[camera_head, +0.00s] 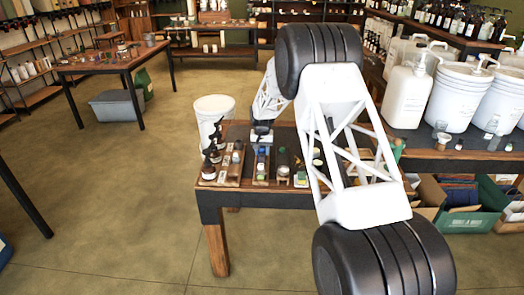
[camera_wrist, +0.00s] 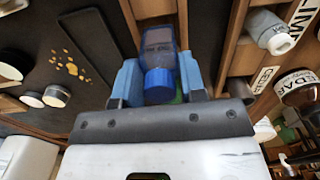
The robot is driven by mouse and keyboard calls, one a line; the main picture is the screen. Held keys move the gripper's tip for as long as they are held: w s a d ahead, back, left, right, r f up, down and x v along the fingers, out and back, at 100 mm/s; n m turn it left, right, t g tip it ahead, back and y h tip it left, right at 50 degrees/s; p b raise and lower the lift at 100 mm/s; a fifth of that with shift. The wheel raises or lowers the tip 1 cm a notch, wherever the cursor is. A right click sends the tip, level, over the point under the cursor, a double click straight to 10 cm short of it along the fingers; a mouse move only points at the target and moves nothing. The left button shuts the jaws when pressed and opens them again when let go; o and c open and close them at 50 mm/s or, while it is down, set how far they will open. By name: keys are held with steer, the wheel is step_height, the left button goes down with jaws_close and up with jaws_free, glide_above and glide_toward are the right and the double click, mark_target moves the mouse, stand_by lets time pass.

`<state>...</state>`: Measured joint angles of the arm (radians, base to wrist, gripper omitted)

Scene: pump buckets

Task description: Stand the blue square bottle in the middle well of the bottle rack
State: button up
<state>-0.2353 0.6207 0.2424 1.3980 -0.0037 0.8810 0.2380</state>
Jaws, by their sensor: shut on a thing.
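The blue square bottle (camera_wrist: 158,45), clear blue with a bright blue cap (camera_wrist: 160,83), is between the two blue fingers of my gripper (camera_wrist: 160,80) in the wrist view. The gripper is shut on it. The bottle overlaps a wooden rack (camera_wrist: 147,9) with dark wells. I cannot tell whether its base is inside a well or above it. In the head view, a small blue spot of the bottle (camera_head: 262,151) shows below my gripper (camera_head: 262,138) at the rack on the table. A green thing shows partly beside the cap, mostly hidden.
Another wooden rack (camera_wrist: 236,45) with a grey bottle (camera_wrist: 268,27) and labels stands close on the right in the wrist view. A dark board (camera_wrist: 97,50) lies left. Brown pump bottles (camera_head: 209,165) and a white bucket (camera_head: 214,112) stand at the table's left side.

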steer(key=shift+f, duration=1.05)
stand_by(1.1)
steer(key=o, duration=1)
steer(key=shift+c, duration=0.2)
steer(key=shift+r, duration=0.1)
steer(key=shift+r, duration=3.35)
